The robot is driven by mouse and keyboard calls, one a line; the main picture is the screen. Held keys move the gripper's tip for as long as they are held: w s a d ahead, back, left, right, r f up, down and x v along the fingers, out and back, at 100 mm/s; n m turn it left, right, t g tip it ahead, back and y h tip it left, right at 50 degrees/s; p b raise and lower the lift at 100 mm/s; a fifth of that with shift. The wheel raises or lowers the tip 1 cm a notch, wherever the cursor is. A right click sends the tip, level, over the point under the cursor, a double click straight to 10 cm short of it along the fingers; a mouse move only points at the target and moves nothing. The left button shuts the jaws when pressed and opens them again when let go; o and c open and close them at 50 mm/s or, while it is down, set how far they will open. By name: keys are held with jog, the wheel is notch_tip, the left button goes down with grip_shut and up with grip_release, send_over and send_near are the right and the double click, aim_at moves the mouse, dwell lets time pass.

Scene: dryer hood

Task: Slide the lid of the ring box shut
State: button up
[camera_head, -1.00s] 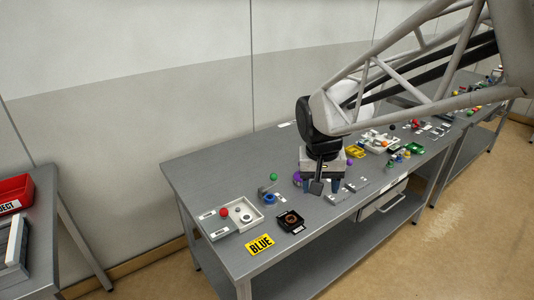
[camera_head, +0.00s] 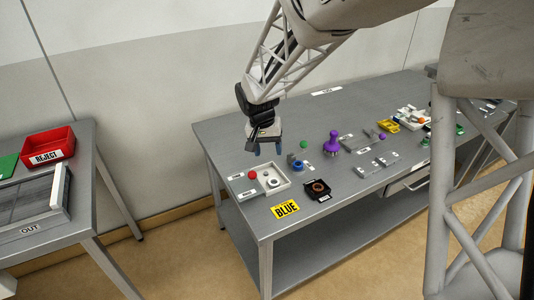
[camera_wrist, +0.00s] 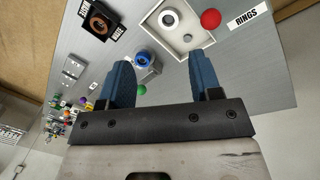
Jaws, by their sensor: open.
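The ring box (camera_head: 285,186) is a pale open box near the left end of the grey table. A white ring (camera_wrist: 168,18) lies inside it, so at least part of the box is uncovered. A red ball knob (camera_head: 253,174) is at the box's left side, over a grey strip that seems to be the lid; the lid's edges are hard to make out. The knob also shows in the wrist view (camera_wrist: 210,19), beside the box. My gripper (camera_head: 268,149) is open and empty, above and behind the box. Its two blue fingers (camera_wrist: 160,62) point toward the box without touching it.
A blue ring on a grey block (camera_head: 298,166), a green ball (camera_head: 303,144) and a purple knob (camera_head: 332,143) stand right of the box. A red REJECT bin (camera_head: 50,146) is on another table.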

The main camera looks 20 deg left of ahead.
send_over(252, 172)
jog(key=a, duration=0.2)
notch_tip(252, 172, down, 5)
jog(key=shift+s+d+r, duration=0.1)
jog(key=shift+d, duration=0.05)
jog(key=shift+d+f, duration=0.25)
jog(key=shift+f, duration=1.05)
jog(key=shift+d+f, duration=0.25)
jog(key=shift+f, duration=1)
jog(key=shift+d+f, duration=0.25)
jog(key=shift+f, duration=1.05)
jog(key=shift+w, duration=0.2)
grip_shut()
